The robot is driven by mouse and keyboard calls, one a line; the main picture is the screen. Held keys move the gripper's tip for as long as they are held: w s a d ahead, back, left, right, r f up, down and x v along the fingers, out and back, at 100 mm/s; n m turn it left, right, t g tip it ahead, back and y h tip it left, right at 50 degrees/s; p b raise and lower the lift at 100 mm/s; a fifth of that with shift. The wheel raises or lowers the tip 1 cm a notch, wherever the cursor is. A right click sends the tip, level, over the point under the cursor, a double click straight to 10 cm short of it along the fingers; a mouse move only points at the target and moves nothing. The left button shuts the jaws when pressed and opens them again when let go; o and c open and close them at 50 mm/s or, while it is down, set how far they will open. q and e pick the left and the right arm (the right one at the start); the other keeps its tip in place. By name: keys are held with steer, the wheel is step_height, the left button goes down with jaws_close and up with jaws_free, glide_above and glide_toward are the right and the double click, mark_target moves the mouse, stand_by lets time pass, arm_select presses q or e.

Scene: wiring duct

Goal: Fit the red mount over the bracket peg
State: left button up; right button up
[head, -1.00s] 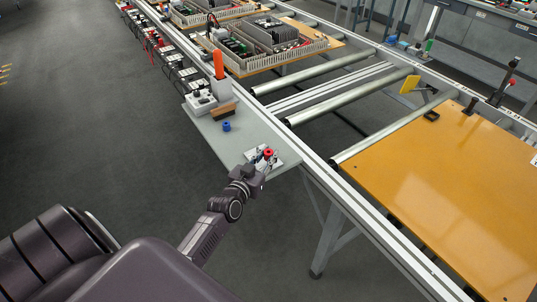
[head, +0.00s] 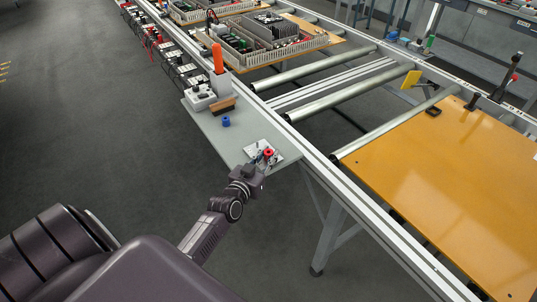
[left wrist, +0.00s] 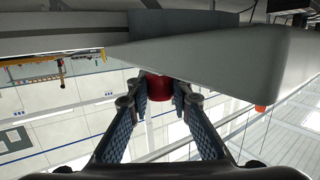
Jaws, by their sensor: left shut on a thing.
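The red mount (head: 269,152) is a small red cylinder, held by my left gripper (head: 261,160) over the white bracket plate (head: 287,153) near the front end of the grey shelf. In the left wrist view, the red mount (left wrist: 160,88) sits between the two fingertips of my left gripper (left wrist: 160,98), which is shut on it. I cannot tell whether the mount touches the peg. My right gripper is in neither view.
A blue cylinder (head: 226,122) stands on the grey shelf (head: 212,130) behind the plate. Beyond it are a white box (head: 199,98), a brown block (head: 222,105) and an orange-handled tool (head: 217,58). Conveyor rails (head: 335,175) run along the right, with an orange board (head: 450,190) beyond.

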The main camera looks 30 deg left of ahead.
arm_select(q)
steer(key=shift+f, duration=0.35)
steer(key=o, duration=1)
steer(key=shift+c, duration=0.2)
steer(key=v, duration=1.2)
